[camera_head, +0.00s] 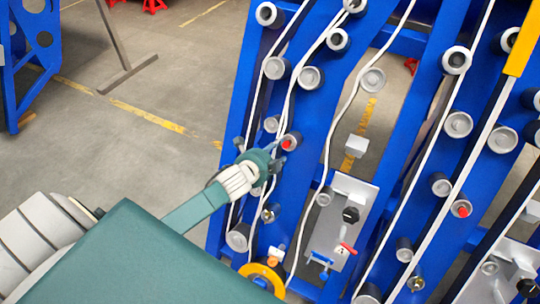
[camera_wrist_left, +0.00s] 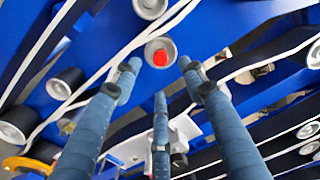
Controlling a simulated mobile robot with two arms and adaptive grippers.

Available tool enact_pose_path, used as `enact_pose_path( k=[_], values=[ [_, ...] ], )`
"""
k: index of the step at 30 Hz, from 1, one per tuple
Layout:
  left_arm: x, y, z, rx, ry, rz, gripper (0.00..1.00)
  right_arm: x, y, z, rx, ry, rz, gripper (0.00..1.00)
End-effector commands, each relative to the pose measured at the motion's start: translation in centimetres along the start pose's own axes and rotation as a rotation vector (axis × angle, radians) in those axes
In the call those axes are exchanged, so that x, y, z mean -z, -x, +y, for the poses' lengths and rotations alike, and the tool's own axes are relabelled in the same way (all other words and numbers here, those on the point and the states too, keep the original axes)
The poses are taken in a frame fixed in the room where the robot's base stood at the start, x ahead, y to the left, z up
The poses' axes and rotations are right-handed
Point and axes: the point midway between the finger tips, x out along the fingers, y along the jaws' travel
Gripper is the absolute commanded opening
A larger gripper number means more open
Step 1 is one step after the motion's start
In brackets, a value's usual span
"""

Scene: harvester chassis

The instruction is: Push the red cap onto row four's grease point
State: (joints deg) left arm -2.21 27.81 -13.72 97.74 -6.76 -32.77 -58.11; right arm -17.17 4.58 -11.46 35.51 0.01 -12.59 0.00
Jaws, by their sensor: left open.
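A red cap (camera_head: 287,144) shows at the centre of a grey round roller end (camera_head: 294,137) on the blue frame. In the left wrist view the red cap (camera_wrist_left: 160,57) sits in the middle of the grey round face. I cannot tell how deeply it is seated. My left gripper (camera_head: 274,153) is just left of and below the cap. In the wrist view its three fingers (camera_wrist_left: 158,76) are spread and empty, pointing at the roller, with the cap just beyond the tips. A second red cap (camera_head: 462,209) sits on a roller further right. My right gripper is not in view.
The blue chassis beams (camera_head: 325,110) carry several grey rollers and white hoses (camera_head: 335,100). Open concrete floor (camera_head: 150,150) lies at left.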

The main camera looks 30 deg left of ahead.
Motion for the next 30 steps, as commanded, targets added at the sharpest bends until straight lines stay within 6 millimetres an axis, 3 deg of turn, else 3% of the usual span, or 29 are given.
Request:
enact_pose_path(
  k=[3, 9, 30],
  values=[
    [0.0, 2.4, 0.0, 0.0, -0.001, 0.001, 0.42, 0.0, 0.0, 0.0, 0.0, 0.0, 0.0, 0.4],
    [0.0, 4.5, 0.0, 0.0, 0.0, 0.0, 0.42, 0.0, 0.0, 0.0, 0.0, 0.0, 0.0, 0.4],
    [0.0, 4.8, 0.0, 0.0, 0.001, 0.0, 0.42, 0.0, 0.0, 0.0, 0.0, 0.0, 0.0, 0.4]
  ],
)
